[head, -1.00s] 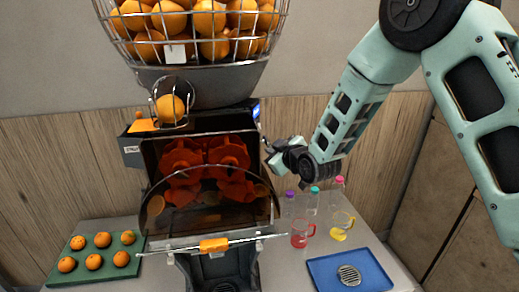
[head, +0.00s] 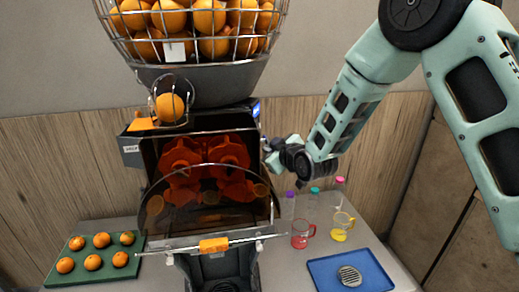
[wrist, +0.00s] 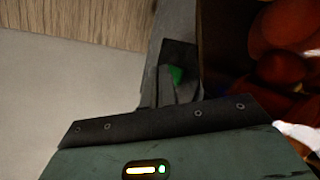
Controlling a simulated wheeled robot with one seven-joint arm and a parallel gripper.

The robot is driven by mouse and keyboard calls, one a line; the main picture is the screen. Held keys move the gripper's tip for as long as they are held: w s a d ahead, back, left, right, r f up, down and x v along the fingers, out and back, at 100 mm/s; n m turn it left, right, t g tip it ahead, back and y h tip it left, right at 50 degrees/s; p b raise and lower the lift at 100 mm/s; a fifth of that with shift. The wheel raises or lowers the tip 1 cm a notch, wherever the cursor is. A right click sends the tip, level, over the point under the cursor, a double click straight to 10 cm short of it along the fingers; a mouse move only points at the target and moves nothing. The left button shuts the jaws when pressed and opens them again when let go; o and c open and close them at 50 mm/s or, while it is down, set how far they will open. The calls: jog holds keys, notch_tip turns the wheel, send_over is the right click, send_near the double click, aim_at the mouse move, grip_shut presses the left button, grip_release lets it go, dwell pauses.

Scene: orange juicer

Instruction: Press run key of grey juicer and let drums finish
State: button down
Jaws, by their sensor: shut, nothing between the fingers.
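The grey juicer (head: 206,82) stands in the middle of the head view, with orange-red drums (head: 205,160) behind its dark clear front cover. My gripper (head: 268,146) is at the juicer's right side, level with the drums. In the wrist view the closed fingers (wrist: 166,90) reach a dark panel at the juicer's side. A green key (wrist: 176,74) shows on that panel, right beside the fingertips and partly hidden by them. I cannot tell whether the fingers touch it. The gripper is shut and empty.
A wire basket of oranges (head: 190,50) tops the juicer. A green board with several oranges (head: 62,278) lies at left. Right of the juicer are a red mug (head: 301,234), a yellow mug (head: 341,229), capped bottles (head: 314,203) and a blue tray (head: 375,272).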

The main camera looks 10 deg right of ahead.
jog(key=shift+w+a+b, duration=0.2)
jog(key=shift+a+b, duration=0.1)
jog(key=shift+a, duration=0.15)
dwell(0.5)
jog(key=shift+s+d+b, duration=0.4)
jog(key=shift+s+d, duration=0.05)
jog(key=shift+d, duration=0.3)
jog(key=shift+s+d+b, duration=0.25)
jog(key=shift+s+d, duration=0.15)
jog(key=shift+d, duration=0.35)
jog(key=shift+s+d+b, duration=0.25)
jog(key=shift+s+d, duration=0.2)
jog(key=shift+d, duration=0.25)
jog(key=shift+s+d+b, duration=0.25)
jog(key=shift+s+d, duration=0.15)
jog(key=shift+d, duration=0.35)
